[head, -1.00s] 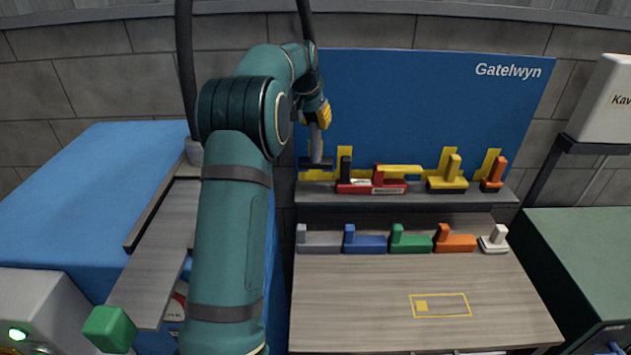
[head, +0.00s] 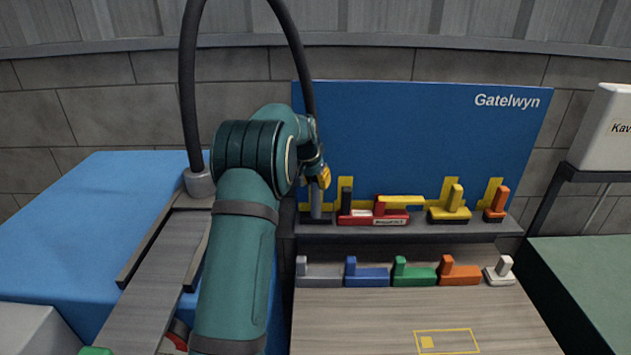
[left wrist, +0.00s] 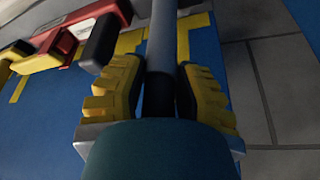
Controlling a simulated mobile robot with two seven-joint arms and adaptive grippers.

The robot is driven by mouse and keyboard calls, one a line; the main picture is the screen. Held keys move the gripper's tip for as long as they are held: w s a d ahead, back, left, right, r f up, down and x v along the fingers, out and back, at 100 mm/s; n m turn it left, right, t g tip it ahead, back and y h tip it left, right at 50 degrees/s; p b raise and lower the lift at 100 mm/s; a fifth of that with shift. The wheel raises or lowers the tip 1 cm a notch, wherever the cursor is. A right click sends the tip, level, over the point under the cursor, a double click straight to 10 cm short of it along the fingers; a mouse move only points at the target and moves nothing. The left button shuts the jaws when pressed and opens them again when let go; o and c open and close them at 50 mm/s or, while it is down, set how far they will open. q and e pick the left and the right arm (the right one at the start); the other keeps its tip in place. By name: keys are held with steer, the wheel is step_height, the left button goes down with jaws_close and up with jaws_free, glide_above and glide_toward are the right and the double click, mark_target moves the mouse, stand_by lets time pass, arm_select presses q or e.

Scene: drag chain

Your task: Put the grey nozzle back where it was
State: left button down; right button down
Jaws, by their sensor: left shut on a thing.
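My left gripper (head: 319,180) has yellow finger pads and is shut on the grey nozzle (head: 316,203). The nozzle is upright, with its dark foot at the left end of the dark shelf (head: 430,231), in front of the blue board. I cannot tell if the foot touches the shelf. In the left wrist view, the nozzle's grey stem (left wrist: 162,35) runs between the yellow pads of the gripper (left wrist: 158,88). A black hose (head: 292,35) arcs down to the gripper. My right gripper is not in view.
A red and black piece (head: 356,216), a yellow piece (head: 450,212) and an orange piece (head: 497,204) stand to the right on the shelf. Below is a row with grey (head: 320,275), blue (head: 367,276), green, orange and white blocks. The wooden bench top (head: 380,315) in front is mostly clear.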

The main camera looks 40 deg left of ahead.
arm_select(q)
steer(key=shift+f, duration=0.1)
steer(key=c, duration=0.7)
jaws_free()
steer(key=shift+c, duration=0.2)
steer(key=shift+r, duration=0.25)
steer(key=v, duration=1.1)
steer(key=shift+s+r, duration=0.2)
steer(key=shift+r, duration=0.15)
steer(key=shift+d+f, duration=0.1)
